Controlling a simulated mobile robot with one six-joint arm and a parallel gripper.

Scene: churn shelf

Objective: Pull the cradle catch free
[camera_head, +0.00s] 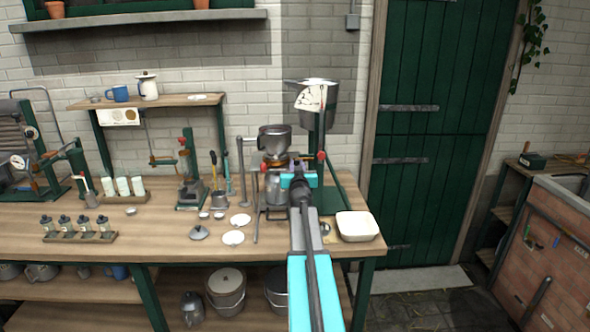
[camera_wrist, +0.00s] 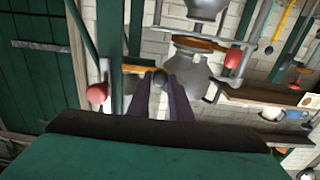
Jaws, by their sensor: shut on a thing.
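The cradle stands at the right part of the workbench, with a metal funnel-topped vessel (camera_head: 273,140) above a metal can (camera_head: 273,188). My gripper (camera_head: 299,181) reaches in front of its right side. In the wrist view my gripper's dark fingers (camera_wrist: 164,88) are shut on a small dark round knob (camera_wrist: 160,77), which I take to be the catch. A brass-coloured bar (camera_wrist: 135,69) lies just beside the knob. Red balls show at the left (camera_wrist: 97,93) and right (camera_wrist: 233,58) in that view. The far side of the catch is hidden.
A tall metal hopper (camera_head: 318,100) with a paper tag stands behind. A cream tray (camera_head: 357,226) is at the bench's right end. White discs (camera_head: 233,238), a small lid (camera_head: 199,232) and a vertical grey rod (camera_head: 255,212) are left of my arm.

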